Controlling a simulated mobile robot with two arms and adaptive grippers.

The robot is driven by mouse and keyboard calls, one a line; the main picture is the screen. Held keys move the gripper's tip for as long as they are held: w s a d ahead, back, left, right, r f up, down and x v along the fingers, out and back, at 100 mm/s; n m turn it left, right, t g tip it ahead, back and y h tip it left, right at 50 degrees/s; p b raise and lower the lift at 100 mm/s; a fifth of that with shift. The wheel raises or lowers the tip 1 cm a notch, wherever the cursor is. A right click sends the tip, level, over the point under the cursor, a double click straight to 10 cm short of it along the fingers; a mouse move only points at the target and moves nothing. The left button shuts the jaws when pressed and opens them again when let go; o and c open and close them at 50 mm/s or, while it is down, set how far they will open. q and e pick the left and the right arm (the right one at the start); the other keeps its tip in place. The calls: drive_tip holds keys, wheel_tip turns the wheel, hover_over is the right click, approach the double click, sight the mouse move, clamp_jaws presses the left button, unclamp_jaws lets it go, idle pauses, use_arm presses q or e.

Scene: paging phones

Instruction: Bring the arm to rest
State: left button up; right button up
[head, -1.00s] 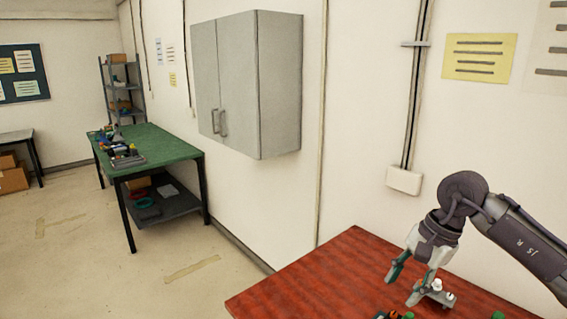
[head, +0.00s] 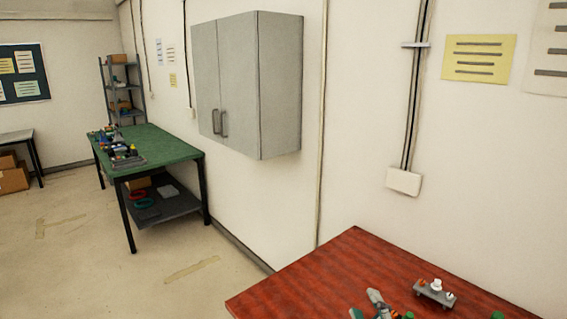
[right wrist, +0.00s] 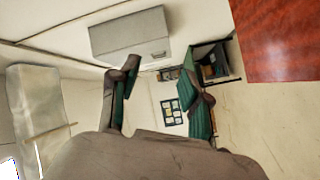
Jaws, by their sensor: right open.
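My right gripper (head: 365,304) shows only in part at the bottom edge of the head view, with its fingertips by the front of the red table. Most of the arm is out of the picture. In the right wrist view the two teal-and-grey fingers of the right gripper (right wrist: 160,78) stand well apart with nothing between them. A small grey block with white and orange knobs (head: 435,292) stands on the red table (head: 345,262), to the right of the gripper and apart from it. My left gripper is not in view.
Small green-topped parts (head: 407,315) lie at the bottom edge of the head view, partly cut off. A grey wall cabinet (head: 255,85) hangs above the floor. A green table (head: 165,150) with several items stands further left. The far part of the red table is bare.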

drive_tip(key=s+d+f+m+g+h, duration=0.2)
drive_tip(key=s+d+f+m+g, duration=0.2)
drive_tip(key=s+f+m+g, duration=0.7)
drive_tip(key=s+f+g, duration=0.1)
drive_tip(key=s+f, duration=0.5)
drive_tip(key=s+f+g, duration=0.2)
drive_tip(key=s+f, duration=0.2)
drive_tip(key=s, duration=0.5)
wheel_tip(320, 180, down, 36)
drive_tip(key=g+b, duration=0.2)
drive_tip(key=b, duration=0.9)
drive_tip(key=s+d+f+b, duration=0.1)
drive_tip(key=s+f+b, duration=0.2)
drive_tip(key=s+f, duration=0.3)
drive_tip(key=s+d+f+b, duration=0.1)
drive_tip(key=s+f+b, duration=0.2)
drive_tip(key=f, duration=0.9)
drive_tip(key=s+d+f+b, duration=0.1)
drive_tip(key=s+f+b, duration=0.3)
drive_tip(key=s+f, duration=0.4)
drive_tip(key=shift+s+d+f+g, duration=0.15)
drive_tip(key=shift+s+f+g, duration=0.25)
drive_tip(key=shift+f, duration=0.35)
